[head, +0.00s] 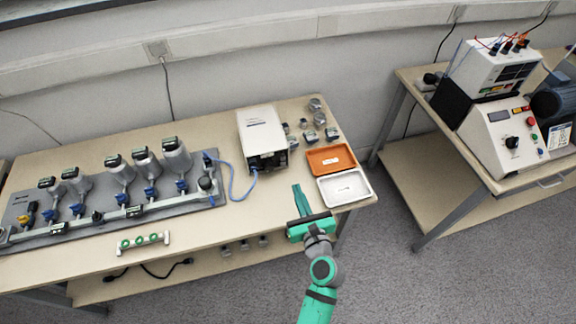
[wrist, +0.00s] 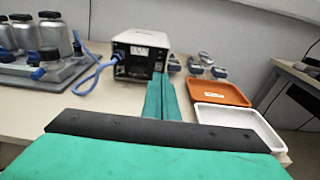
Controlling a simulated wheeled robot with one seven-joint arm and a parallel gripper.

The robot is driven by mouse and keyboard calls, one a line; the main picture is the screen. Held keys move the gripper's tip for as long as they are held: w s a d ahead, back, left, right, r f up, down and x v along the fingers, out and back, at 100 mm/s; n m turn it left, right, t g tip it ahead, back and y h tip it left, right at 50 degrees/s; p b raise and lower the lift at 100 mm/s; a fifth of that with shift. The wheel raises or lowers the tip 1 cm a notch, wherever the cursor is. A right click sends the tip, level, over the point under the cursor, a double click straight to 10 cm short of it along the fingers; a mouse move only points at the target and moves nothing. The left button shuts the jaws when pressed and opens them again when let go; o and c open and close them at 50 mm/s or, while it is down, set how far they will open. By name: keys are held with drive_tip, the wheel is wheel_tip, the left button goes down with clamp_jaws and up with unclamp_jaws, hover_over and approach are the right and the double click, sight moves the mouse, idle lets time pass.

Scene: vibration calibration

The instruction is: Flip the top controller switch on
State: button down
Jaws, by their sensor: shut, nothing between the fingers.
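A white box-shaped unit (head: 260,130) stands at the back of the near table, with a dark front and a blue cable. It also shows in the wrist view (wrist: 142,42), ahead of and slightly left of my fingers. On the right table are a sloped white control box (head: 510,140) with a black knob and red and green buttons, and a white instrument (head: 490,68) above it. I cannot tell which is the controller; no switch position is readable. My green gripper (head: 297,187) is shut and empty near the near table's right front, apart from these units. It shows in the wrist view (wrist: 161,80).
An orange tray (head: 318,170) and a white tray (head: 325,194) lie right of my gripper. Small metal weights (head: 316,104) sit behind the trays. A grey board (head: 100,220) with several bottles fills the left. Floor separates the two tables.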

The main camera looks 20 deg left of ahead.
sight(284, 155)
drive_tip(key=x, duration=1.3)
drive_tip(key=shift+w+a, duration=0.25)
drive_tip(key=shift+w, duration=0.15)
